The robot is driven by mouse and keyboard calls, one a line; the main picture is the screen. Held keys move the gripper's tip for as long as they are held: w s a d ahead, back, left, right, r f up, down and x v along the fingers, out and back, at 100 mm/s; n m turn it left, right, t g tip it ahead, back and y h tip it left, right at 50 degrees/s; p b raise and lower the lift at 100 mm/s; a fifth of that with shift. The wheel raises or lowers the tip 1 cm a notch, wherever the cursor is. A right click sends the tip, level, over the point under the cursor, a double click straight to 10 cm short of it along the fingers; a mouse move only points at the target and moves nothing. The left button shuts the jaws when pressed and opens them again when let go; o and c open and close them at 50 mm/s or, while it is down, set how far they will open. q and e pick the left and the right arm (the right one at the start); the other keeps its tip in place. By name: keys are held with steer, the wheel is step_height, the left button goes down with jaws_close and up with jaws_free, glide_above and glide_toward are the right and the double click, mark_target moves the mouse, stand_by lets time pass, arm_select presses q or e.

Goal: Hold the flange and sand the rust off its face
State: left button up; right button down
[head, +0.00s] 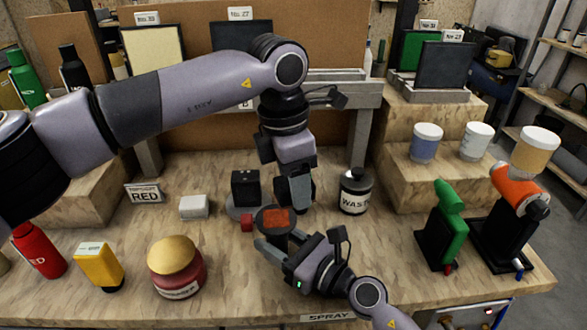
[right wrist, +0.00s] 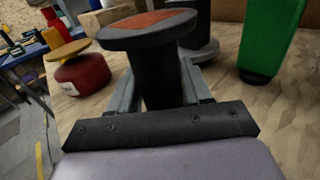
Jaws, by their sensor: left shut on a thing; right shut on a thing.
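The flange (head: 277,219) has a dark round plate with an orange-brown rusty face turned up. In the right wrist view its rusty face (right wrist: 150,22) is on top and its dark neck stands between the fingers. My right gripper (head: 278,244) is shut on the neck from the front right. My left gripper (head: 300,202) points down just behind and right of the flange. No contact with the rusty face shows.
A black block (head: 245,188) on a grey disc stands close behind left, with a small red cube (head: 246,222) before it. The waste can (head: 355,192) is right of my left gripper. A red pot (head: 176,268), green tool (head: 443,225) and orange tool (head: 519,186) flank the workspace.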

mark_target(295, 217)
arm_select(q)
step_height(295, 217, down, 4)
steer(key=shift+f, duration=0.15)
steer(key=shift+a+f, duration=0.2)
steer(key=shift+a, duration=0.55)
steer(key=shift+s+a, duration=0.1)
steer(key=shift+a, duration=2.2)
steer(key=shift+d, duration=3.15)
steer(key=shift+a+r, duration=0.1)
steer(key=shift+r, duration=4)
